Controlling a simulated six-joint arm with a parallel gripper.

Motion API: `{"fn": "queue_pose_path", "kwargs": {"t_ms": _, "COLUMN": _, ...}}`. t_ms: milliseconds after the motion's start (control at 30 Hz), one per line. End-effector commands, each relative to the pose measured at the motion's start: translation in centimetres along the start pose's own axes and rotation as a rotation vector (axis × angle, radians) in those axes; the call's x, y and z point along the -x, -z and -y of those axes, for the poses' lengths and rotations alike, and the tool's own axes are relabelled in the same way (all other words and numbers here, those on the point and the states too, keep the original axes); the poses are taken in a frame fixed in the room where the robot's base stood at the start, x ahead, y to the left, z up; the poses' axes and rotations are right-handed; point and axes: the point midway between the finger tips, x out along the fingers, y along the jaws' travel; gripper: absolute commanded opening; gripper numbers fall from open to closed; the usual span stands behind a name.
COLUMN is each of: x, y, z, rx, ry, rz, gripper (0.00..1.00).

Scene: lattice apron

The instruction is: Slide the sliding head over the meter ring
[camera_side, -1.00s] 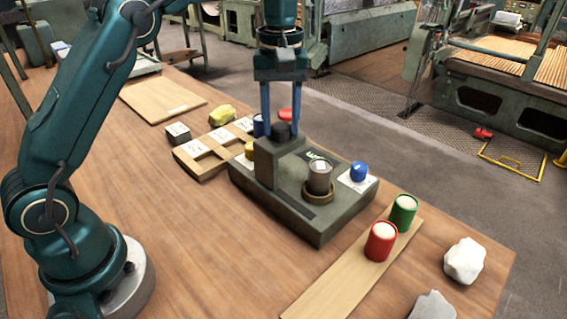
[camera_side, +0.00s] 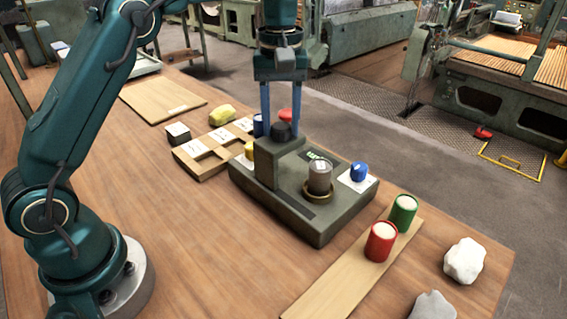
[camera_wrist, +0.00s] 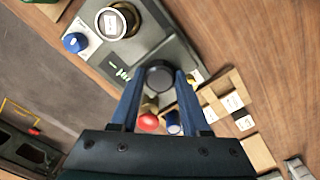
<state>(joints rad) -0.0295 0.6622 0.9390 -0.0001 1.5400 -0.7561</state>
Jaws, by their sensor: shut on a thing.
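The sliding head (camera_side: 265,163) is a dark grey upright block with a black knob (camera_side: 281,132) on top, standing at the left part of a dark grey base (camera_side: 318,233). The brass-coloured meter ring (camera_side: 320,196) lies to its right on the base, with a grey, pale-topped cylinder (camera_side: 319,177) standing in it. The head is beside the ring, not over it. My gripper (camera_side: 281,128) points down and is shut on the knob. In the wrist view, the knob (camera_wrist: 160,76) sits between my fingertips (camera_wrist: 158,82), and the ring (camera_wrist: 98,22) is at upper left.
A blue piece (camera_side: 359,172) on a white pad is right of the ring. A labelled wooden tray (camera_side: 205,170), with yellow, blue and red pieces nearby, lies behind left. Red (camera_side: 380,242) and green (camera_side: 403,211) cylinders stand on a front board. A white stone (camera_side: 463,261) is at right.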

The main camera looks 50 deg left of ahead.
Motion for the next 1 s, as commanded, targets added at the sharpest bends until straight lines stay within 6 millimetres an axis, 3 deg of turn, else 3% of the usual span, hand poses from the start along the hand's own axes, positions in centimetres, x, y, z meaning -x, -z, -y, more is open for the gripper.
{"fn": "queue_pose_path", "kwargs": {"t_ms": 167, "x": 0.0, "y": -0.7, "z": -0.7, "rx": -0.004, "ry": 0.001, "rz": 0.001, "gripper": 0.0}}
{"fn": "queue_pose_path", "kwargs": {"t_ms": 500, "x": 0.1, "y": -5.5, "z": -5.7, "rx": -0.005, "ry": -0.004, "rz": 0.0, "gripper": 0.0}}
{"fn": "queue_pose_path", "kwargs": {"t_ms": 967, "x": 0.1, "y": -6.5, "z": -6.5, "rx": -0.003, "ry": -0.008, "rz": 0.002, "gripper": 0.0}}
{"fn": "queue_pose_path", "kwargs": {"t_ms": 1000, "x": 0.1, "y": -6.5, "z": -6.5, "rx": -0.004, "ry": -0.009, "rz": 0.002, "gripper": 0.61}}
